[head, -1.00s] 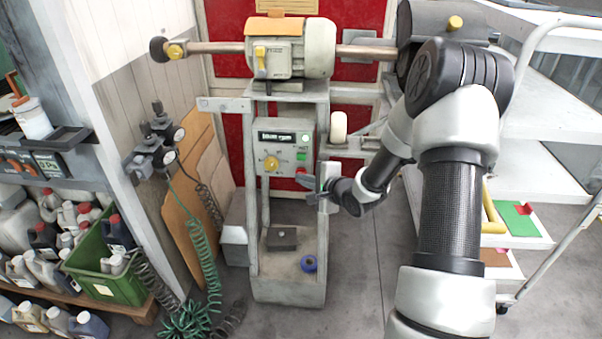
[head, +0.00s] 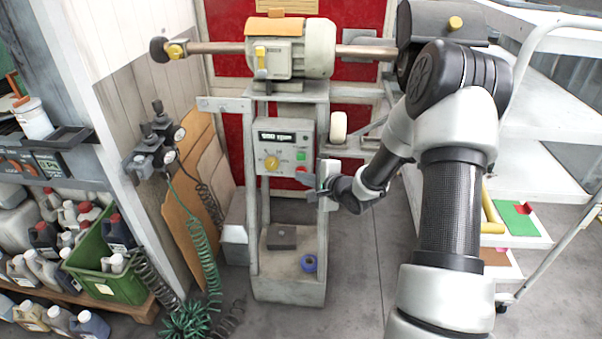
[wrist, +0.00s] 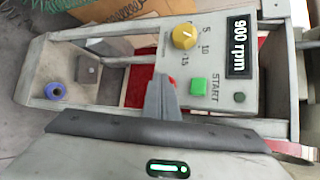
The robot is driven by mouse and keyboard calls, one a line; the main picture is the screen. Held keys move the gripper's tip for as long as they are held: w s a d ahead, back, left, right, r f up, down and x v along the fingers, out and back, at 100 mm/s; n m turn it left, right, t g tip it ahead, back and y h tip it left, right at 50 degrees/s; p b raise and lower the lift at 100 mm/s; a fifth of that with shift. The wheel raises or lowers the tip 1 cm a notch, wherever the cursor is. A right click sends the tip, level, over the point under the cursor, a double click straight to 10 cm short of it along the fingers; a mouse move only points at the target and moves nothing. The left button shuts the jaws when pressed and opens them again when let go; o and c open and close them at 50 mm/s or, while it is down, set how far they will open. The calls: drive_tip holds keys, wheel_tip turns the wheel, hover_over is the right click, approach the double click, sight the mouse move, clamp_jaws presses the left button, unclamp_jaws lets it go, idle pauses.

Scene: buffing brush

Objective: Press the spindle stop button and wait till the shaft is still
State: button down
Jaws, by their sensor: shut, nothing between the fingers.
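The grey control box (head: 283,146) is on the front of the buffing machine. Its red stop button (head: 302,171) is low on the right, below the green START button (head: 301,156). In the wrist view the display (wrist: 240,45) reads 900 rpm. My gripper (head: 318,182) is shut and empty, its tips close to the red button; contact cannot be told. In the wrist view my gripper fingers (wrist: 163,98) hide most of the red button (wrist: 172,80). The shaft (head: 215,47) runs level from the motor (head: 290,52); the still picture does not show its turning.
A yellow knob (wrist: 184,36) is on the same panel. A pale roller (head: 339,126) is right of the box. A blue ring (head: 309,263) lies on the machine's base. A white cart (head: 540,120) stands right; a green hose (head: 203,250) hangs left.

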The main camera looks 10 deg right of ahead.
drive_tip(key=shift+s+a, duration=0.2)
drive_tip(key=shift+s, duration=0.6)
drive_tip(key=s, duration=0.1)
drive_tip(key=s+a, duration=0.1)
drive_tip(key=s, duration=0.2)
drive_tip(key=shift+s+a+p, duration=0.3)
drive_tip(key=shift+s+p, duration=0.05)
drive_tip(key=shift+p, duration=0.05)
